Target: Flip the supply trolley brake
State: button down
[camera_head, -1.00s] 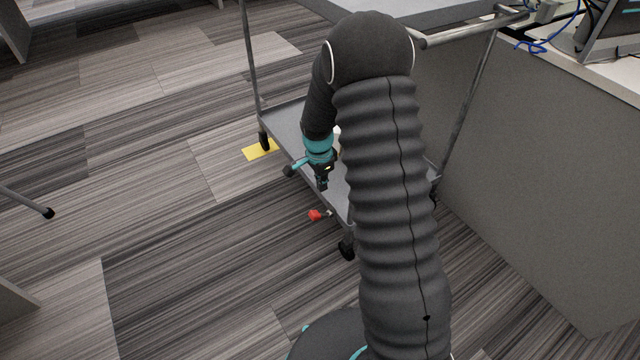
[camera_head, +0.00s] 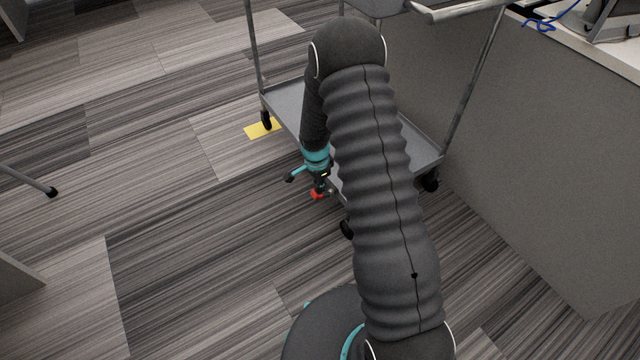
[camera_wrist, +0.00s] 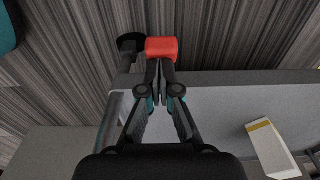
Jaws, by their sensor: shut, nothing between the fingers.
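The supply trolley is a grey metal cart; its lower shelf (camera_head: 413,143) shows beside my arm, and it also shows in the wrist view (camera_wrist: 225,112). The brake is a small red pedal (camera_head: 317,194) low at the trolley's near side. In the wrist view the red brake (camera_wrist: 161,48) lies right at my fingertips. My gripper (camera_head: 320,186) points down over the brake, and in the wrist view its fingers (camera_wrist: 160,68) are together with nothing between them. I cannot tell whether the fingertips touch the pedal. My arm hides part of the trolley.
A white box with a yellow band (camera_wrist: 272,148) lies on the shelf. A dark caster (camera_wrist: 131,42) is beside the brake. A yellow floor marker (camera_head: 262,129) lies by the far caster. A grey desk panel (camera_head: 545,170) stands at the right. Carpet at the left is mostly clear.

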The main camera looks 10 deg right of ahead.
jog(key=shift+a+f, duration=0.1)
jog(key=shift+f, duration=0.05)
jog(key=f+b, duration=0.1)
jog(key=a+b, duration=0.1)
jog(key=b, duration=0.1)
jog(key=shift+s+a+f+b, duration=0.2)
jog(key=shift+s+f+b, duration=0.05)
jog(key=shift+f+b, duration=0.1)
notch_tip(320, 180, down, 6)
jog(key=a+b, duration=0.2)
jog(key=b, duration=0.5)
jog(key=shift+s+f+b, duration=0.25)
jog(key=shift+s+b, duration=0.05)
jog(key=shift+s, duration=0.05)
jog(key=shift+f, duration=0.1)
jog(key=s+a+r+p, duration=0.2)
jog(key=s+a+r, duration=0.1)
jog(key=a+r, duration=0.5)
jog(key=a, duration=0.2)
jog(key=shift+s+a, duration=0.25)
jog(key=shift+a, duration=0.1)
